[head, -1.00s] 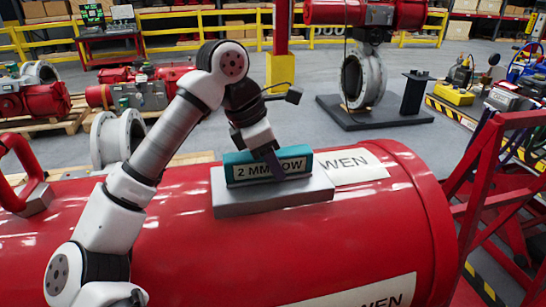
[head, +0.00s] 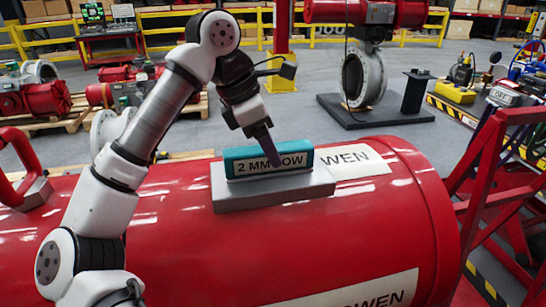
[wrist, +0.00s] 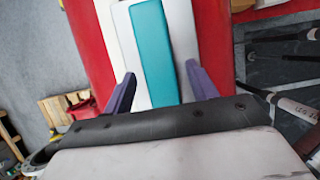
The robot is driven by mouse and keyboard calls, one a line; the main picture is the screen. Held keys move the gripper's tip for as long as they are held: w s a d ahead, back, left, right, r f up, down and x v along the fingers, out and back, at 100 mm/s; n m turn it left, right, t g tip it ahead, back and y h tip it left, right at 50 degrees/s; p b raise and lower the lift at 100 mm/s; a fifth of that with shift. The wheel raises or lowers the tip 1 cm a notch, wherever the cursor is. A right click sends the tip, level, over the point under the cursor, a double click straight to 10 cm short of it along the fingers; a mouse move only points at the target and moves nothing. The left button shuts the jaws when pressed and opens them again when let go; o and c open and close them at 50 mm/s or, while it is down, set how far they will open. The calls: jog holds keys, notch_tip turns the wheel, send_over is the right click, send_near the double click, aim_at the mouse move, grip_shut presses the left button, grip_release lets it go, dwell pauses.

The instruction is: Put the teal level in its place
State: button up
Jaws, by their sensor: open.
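The teal level (head: 245,164) is a long block with a pale label, partly hidden by a finger, reading "2 MM" and "OW". It lies lengthwise on a grey pad (head: 232,201) on top of the red cylinder (head: 180,235). My gripper (head: 272,160) is above the level, pointing down, with one purple finger in front of its label. In the wrist view, the purple fingers stand apart on either side of the teal level (wrist: 152,50), with gaps to it. The gripper is open and holds nothing. The level's near end is hidden there by my gripper body.
A white label plate (head: 350,163) lies on the cylinder just right of the pad. A red handle (head: 20,165) stands at the left. A red ladder-like frame (head: 500,185) stands to the right.

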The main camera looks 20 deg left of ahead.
jog(key=b+v, duration=0.1)
jog(key=v, duration=0.8)
jog(key=shift+s, duration=0.1)
jog(key=shift+s+f, duration=0.1)
jog(key=shift+f, duration=0.05)
